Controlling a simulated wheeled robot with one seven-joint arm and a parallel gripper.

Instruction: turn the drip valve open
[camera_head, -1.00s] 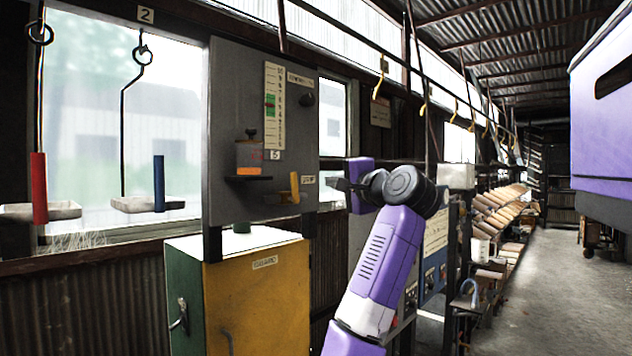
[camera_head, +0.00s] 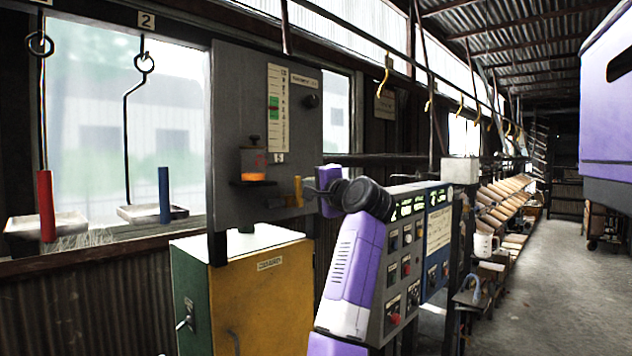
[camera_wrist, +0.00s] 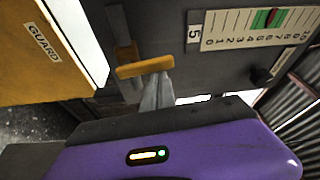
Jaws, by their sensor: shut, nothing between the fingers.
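The drip valve appears to be the yellow handle (camera_head: 298,191) low on the grey panel; its label is not readable now. In the wrist view the yellow handle (camera_wrist: 145,67) is a bar lying across the picture, on a stem against the panel. My gripper (camera_head: 309,190) is at the right side of the handle. In the wrist view my gripper (camera_wrist: 158,80) is shut, its fingertips just below the bar, touching or nearly touching it; I cannot tell which. Nothing shows between the fingers.
The grey panel (camera_head: 232,110) carries a cup with orange liquid (camera_head: 253,163), a scale with a green band (camera_head: 274,108) and a dark knob (camera_head: 311,101). A yellow guard box (camera_head: 262,305) stands below. A button console (camera_head: 400,260) is at right.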

